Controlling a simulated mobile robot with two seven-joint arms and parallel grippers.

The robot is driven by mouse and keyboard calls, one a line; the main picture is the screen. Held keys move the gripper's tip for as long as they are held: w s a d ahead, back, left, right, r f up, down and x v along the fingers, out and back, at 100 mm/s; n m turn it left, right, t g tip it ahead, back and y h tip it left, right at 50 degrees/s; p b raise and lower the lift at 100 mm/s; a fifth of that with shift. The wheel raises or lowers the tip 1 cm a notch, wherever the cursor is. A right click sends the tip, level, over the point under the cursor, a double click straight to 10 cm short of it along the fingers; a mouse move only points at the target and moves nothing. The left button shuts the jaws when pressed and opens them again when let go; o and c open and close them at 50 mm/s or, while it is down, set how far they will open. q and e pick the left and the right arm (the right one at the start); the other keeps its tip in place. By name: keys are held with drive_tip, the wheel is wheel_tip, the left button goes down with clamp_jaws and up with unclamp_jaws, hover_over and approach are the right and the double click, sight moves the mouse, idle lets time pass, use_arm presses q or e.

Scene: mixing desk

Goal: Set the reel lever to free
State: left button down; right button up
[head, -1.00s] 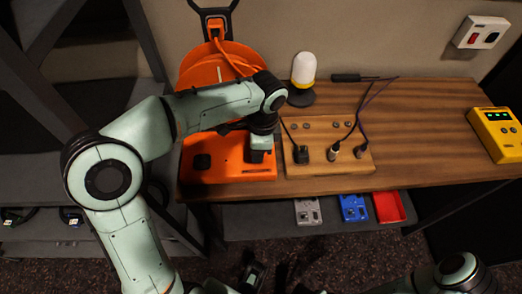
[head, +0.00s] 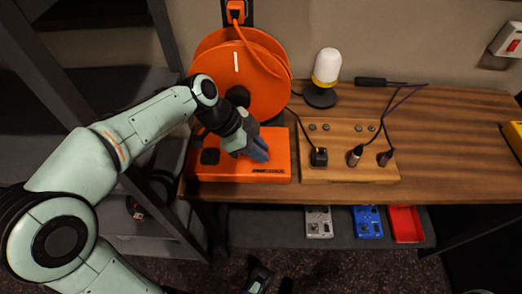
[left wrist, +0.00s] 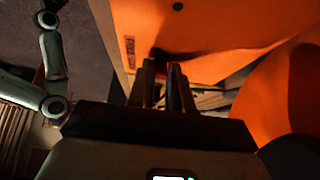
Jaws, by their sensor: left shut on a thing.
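The orange reel (head: 262,84) stands upright on its orange base (head: 232,172) at the left end of the wooden desk. My left gripper (head: 257,151) is over the right part of the base, in front of the reel. Its fingers also show in the left wrist view (left wrist: 164,84), close together against the orange surface. They are shut on a small reddish part (left wrist: 160,66), which looks to be the reel lever. The fingers hide most of it, so its setting cannot be read. Dark parts at the bottom edge may be my right gripper; its jaws are unclear.
A wooden block (head: 340,174) with plugged cables sits right of the base. A white and yellow lamp (head: 326,68) stands behind it. A yellow device is at the far right. Grey, blue and red items (head: 406,223) lie on the shelf below. Bare desk is at the right.

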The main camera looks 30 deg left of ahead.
idle(0.5)
use_arm(q)
drive_tip(key=c, duration=1)
unclamp_jaws()
drive_tip(key=shift+c, duration=0.2)
drive_tip(key=p+v, duration=0.2)
drive_tip(key=v, duration=1.1)
drive_tip(key=shift+s+a, duration=0.15)
drive_tip(key=shift+a, duration=0.1)
